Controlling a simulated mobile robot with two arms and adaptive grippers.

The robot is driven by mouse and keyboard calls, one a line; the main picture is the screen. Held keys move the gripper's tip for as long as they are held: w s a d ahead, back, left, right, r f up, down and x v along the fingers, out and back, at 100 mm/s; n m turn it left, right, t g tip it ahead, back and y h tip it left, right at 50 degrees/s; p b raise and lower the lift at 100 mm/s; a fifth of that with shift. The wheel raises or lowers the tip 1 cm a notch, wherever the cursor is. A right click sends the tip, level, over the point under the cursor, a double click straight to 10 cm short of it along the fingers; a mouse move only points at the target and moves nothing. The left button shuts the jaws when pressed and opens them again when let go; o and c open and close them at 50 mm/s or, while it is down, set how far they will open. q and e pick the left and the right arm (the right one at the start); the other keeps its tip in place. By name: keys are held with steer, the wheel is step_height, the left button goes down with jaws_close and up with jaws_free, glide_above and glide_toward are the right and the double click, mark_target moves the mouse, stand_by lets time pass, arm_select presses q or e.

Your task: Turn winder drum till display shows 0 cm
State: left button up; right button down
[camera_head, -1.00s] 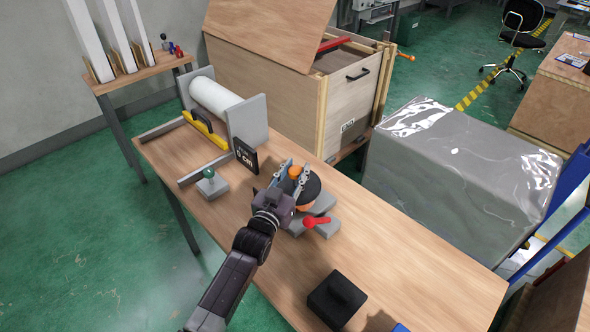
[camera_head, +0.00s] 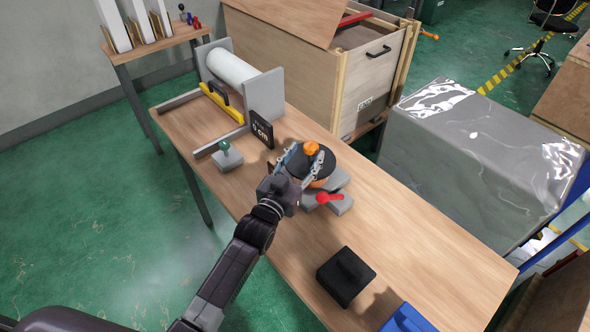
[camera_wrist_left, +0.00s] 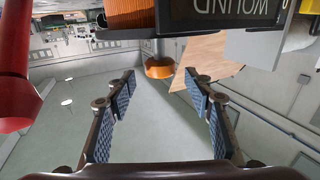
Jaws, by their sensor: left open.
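The winder (camera_head: 322,170) is a black disc over an orange drum on a grey base, with an orange knob (camera_head: 312,148) on top and a red lever (camera_head: 330,197) at its front. The black display (camera_head: 261,128) stands behind it on the left; it ends in "cm", and its digit looks like 0 but is too small to be sure. My left gripper (camera_head: 302,167) is open at the winder's near side. In the left wrist view, the knob (camera_wrist_left: 160,68) appears just past the open fingertips (camera_wrist_left: 158,88), between them and not gripped. My right gripper is not in view.
A white roll (camera_head: 230,68) in a grey holder with a yellow bar stands at the table's far end. A green-knobbed grey block (camera_head: 228,158) is left of the winder. A black block (camera_head: 345,276) and a blue object (camera_head: 408,320) lie nearer. A wooden crate (camera_head: 300,65) stands behind.

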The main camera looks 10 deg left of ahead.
arm_select(q)
steer(key=v, duration=0.7)
steer(key=shift+s, duration=0.3)
